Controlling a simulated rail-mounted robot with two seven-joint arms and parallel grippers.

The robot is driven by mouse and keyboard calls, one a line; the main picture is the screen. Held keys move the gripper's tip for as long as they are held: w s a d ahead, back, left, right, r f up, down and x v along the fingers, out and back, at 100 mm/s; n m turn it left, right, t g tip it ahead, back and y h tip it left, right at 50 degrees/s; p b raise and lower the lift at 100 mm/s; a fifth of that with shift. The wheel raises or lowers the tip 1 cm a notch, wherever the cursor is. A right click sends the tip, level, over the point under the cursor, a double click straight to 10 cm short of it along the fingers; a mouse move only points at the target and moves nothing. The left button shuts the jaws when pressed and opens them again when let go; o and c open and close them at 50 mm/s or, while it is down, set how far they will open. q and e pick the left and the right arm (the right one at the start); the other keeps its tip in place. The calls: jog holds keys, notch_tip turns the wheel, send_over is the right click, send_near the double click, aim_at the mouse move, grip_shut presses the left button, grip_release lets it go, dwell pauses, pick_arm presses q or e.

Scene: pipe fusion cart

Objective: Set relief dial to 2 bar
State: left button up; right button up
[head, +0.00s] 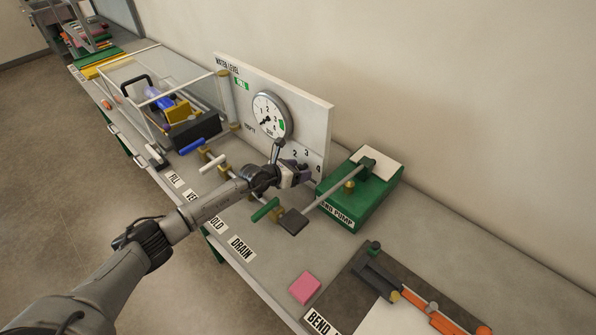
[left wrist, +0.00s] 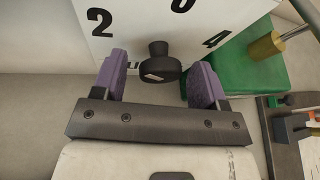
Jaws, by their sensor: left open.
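The relief dial, a black knob (left wrist: 162,63) on a white panel, shows in the left wrist view between the numerals 2 and 4, with another numeral cut off at the top. A small pale mark is on its near face; I cannot tell which number it is set to. My left gripper (left wrist: 160,72) is open, its purple fingers on either side of the knob, with visible gaps. In the head view my left gripper (head: 303,175) is at the panel's lower right and hides the knob. The white panel (head: 318,118) also carries a round gauge (head: 270,114). My right gripper is not in view.
A green pump (head: 366,197) with a long handle (head: 338,189) stands just right of my gripper. A pink block (head: 304,288) lies in front. A clear tank (head: 160,75) is at left.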

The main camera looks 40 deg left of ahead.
pick_arm(q)
jog(key=c, duration=0.9)
jog(key=shift+f+b, duration=0.2)
jog(key=shift+b, duration=0.3)
jog(key=shift+r+n+h+b, duration=0.15)
jog(key=shift+n+h+b, duration=0.25)
jog(key=shift+n, duration=0.1)
jog(key=o, duration=0.9)
